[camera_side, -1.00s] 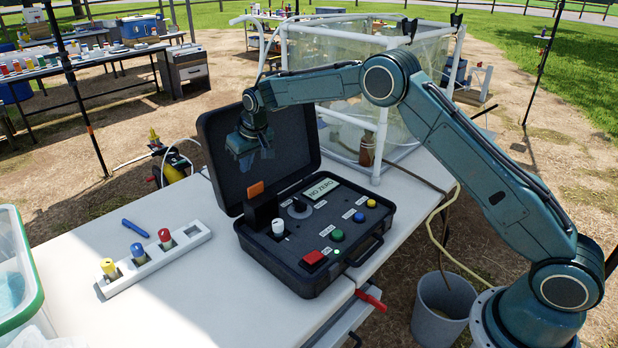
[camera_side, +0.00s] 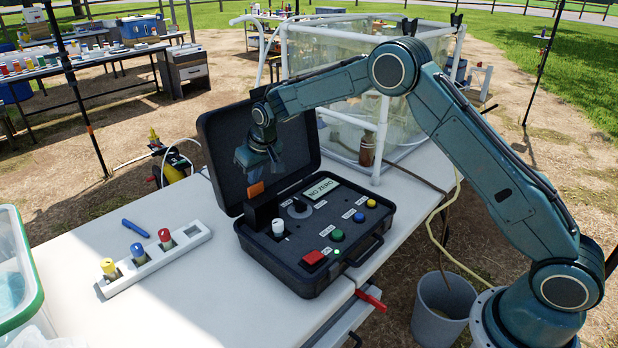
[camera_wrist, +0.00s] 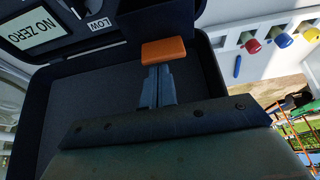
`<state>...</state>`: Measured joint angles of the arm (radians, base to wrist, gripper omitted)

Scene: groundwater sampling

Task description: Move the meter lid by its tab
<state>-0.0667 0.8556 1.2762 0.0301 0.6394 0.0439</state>
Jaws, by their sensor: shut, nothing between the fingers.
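The meter lid (camera_side: 262,212) is a small black flap standing upright at the back left of the meter in the black case. Its orange tab (camera_side: 256,189) is at the lid's upper edge. In the wrist view the tab (camera_wrist: 167,50) shows just beyond my fingertips, with part of the dark lid (camera_wrist: 158,20) behind it. My gripper (camera_wrist: 157,69) is shut and empty, its fingers together and pointing at the tab. In the side view my gripper (camera_side: 256,173) is just above the tab; I cannot tell whether it touches.
The open case lid (camera_side: 222,160) stands close behind my gripper. A white-capped vial (camera_side: 278,227) sits in front of the meter lid. The panel has a display (camera_side: 321,188) reading "NO ZERO" and coloured buttons.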

